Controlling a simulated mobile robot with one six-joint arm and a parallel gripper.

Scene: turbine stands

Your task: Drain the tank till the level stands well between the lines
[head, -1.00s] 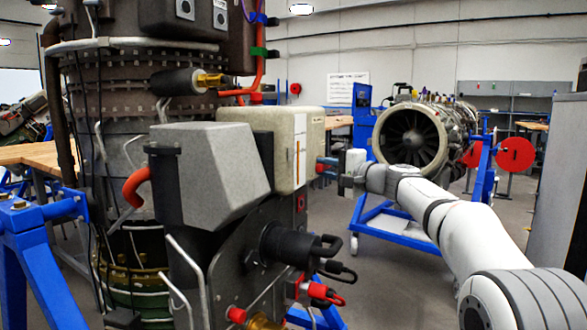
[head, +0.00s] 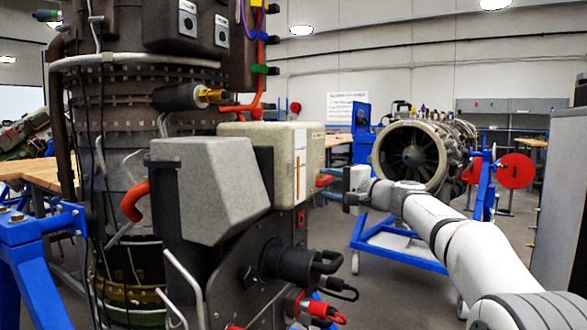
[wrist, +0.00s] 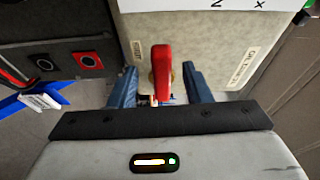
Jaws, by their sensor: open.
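The tank is a beige box (head: 258,170) on the side of the dark turbine stand. Its front carries a narrow pale sight strip (head: 299,165) with a thin orange line; the level and marks are too small to read. A red lever (wrist: 161,70) sticks out of the tank's side in the wrist view, and shows red at the tank's right edge in the head view (head: 325,180). My gripper (wrist: 160,80) is open, with one blue finger on each side of the lever and gaps visible. In the head view my gripper (head: 338,179) is right of the tank.
A grey angled housing (head: 208,190) stands left of the tank, with black and red connectors (head: 290,262) below. Another turbine (head: 412,158) on a blue wheeled stand is behind my arm. A grey cabinet (head: 562,200) is at the right edge.

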